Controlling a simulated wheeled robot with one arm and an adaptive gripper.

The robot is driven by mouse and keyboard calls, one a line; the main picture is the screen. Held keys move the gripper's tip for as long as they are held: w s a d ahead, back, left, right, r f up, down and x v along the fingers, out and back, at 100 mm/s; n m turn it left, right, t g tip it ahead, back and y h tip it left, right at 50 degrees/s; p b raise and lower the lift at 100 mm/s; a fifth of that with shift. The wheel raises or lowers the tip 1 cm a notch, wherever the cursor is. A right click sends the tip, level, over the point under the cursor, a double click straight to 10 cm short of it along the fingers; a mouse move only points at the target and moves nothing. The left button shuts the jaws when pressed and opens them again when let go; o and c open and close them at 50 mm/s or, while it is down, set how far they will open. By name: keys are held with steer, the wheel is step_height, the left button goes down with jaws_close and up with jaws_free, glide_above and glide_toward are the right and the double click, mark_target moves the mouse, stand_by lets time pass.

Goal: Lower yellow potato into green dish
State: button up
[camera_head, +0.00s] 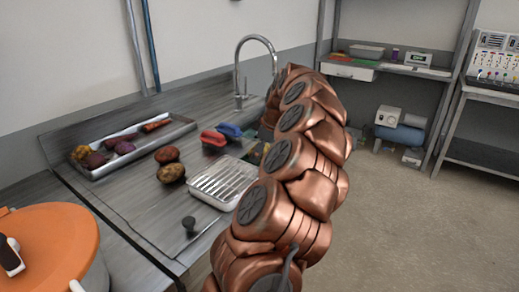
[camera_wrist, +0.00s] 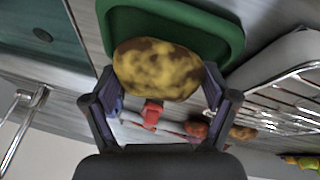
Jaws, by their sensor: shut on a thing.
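In the wrist view, the yellow potato (camera_wrist: 157,70), mottled with brown patches, is between the two fingers of my gripper (camera_wrist: 157,84), which is shut on it. The green dish (camera_wrist: 229,40) lies beyond the potato, which overlaps its near part in the picture. Its rim shows above and to the right. I cannot tell how high the potato is over the dish or whether they touch. In the head view my copper arm hides the gripper, the held potato and the green dish.
A wire rack tray (camera_head: 222,184) stands on the counter left of my arm. Two potatoes (camera_head: 170,173) lie beside it. Red and blue items (camera_head: 214,137) sit behind. A metal tray (camera_head: 186,123) holds several vegetables. The faucet (camera_head: 239,75) rises at the back. An orange round thing (camera_head: 60,240) is front left.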

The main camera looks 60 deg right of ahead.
steer(key=shift+f, duration=0.35)
stand_by(0.3)
steer(key=o, duration=1)
steer(key=shift+o, duration=0.2)
steer(key=v, duration=1.2)
steer(key=shift+w, duration=0.1)
